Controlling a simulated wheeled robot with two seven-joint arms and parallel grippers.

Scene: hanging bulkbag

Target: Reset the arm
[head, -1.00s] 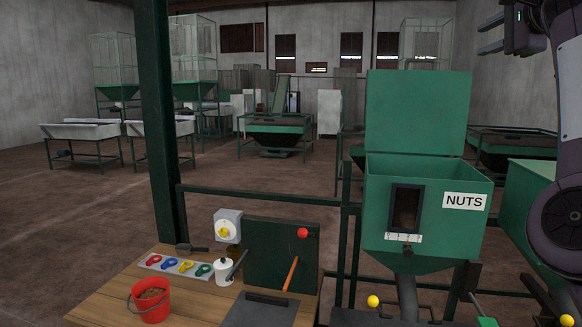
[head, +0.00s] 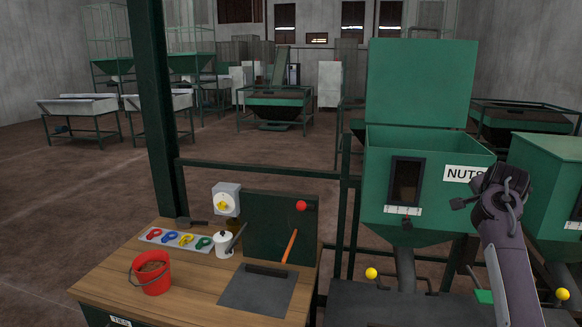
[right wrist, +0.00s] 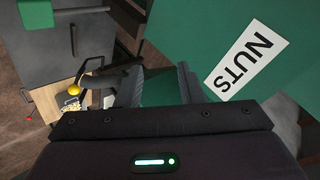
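My right arm (head: 508,250) rises from the lower right in the head view, in front of the green NUTS hopper (head: 400,235). My right gripper (head: 461,202) is at its upper end, small and turned partly away, beside the NUTS label. In the right wrist view the right gripper (right wrist: 160,88) shows two dark fingers with a gap between them and nothing held. The white NUTS label (right wrist: 245,57) on the green hopper wall is close at the right of that view. My left gripper is not in view.
A wooden workbench (head: 190,300) with a red bucket (head: 151,271) and coloured tools (head: 177,238) stands at lower left. Yellow knobs (head: 371,273) stick up below the hopper. Another green hopper (head: 545,180) is at right, close to my arm. A dark green post (head: 155,110) stands at left.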

